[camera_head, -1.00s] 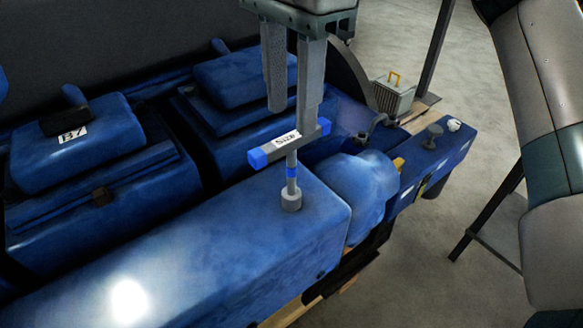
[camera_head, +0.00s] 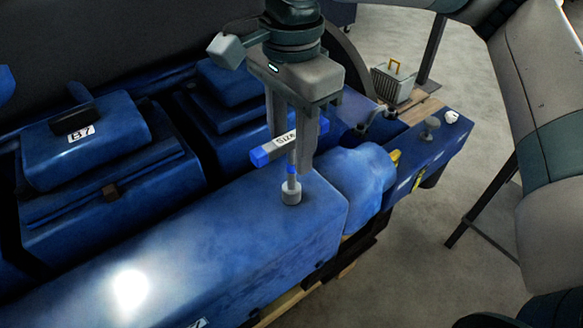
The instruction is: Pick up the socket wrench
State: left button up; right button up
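The socket wrench (camera_head: 272,151) stands upright on the top of a long blue engine cover. It has a T-handle with blue ends and a white label, and a grey socket (camera_head: 291,193) at its foot. My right gripper (camera_head: 291,152) points down from above at the handle. One finger is in front of the handle and hides part of it. The other finger's tip is behind the handle. A gap shows between the fingers, so the gripper looks open; whether a finger touches the handle I cannot tell. My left gripper is not in view.
Blue engine covers, one labelled B7 (camera_head: 88,141), rise at the left. A rounded blue part (camera_head: 355,185) lies just right of the wrench. A blue ledge with a grey knob (camera_head: 431,126) and a grey crate (camera_head: 394,83) are beyond.

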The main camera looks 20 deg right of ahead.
aim_at(292, 187)
jog(key=shift+w+d+f+p, duration=0.15)
jog(key=shift+w+f+p, duration=0.05)
jog(key=shift+f+p, duration=0.45)
jog(key=f+p, duration=0.1)
jog(key=f, duration=0.1)
jog(key=shift+w+d+f+p, duration=0.1)
jog(key=shift+w+f+p, duration=0.1)
jog(key=shift+f+p, duration=0.15)
jog(key=shift+f, duration=0.4)
grip_shut()
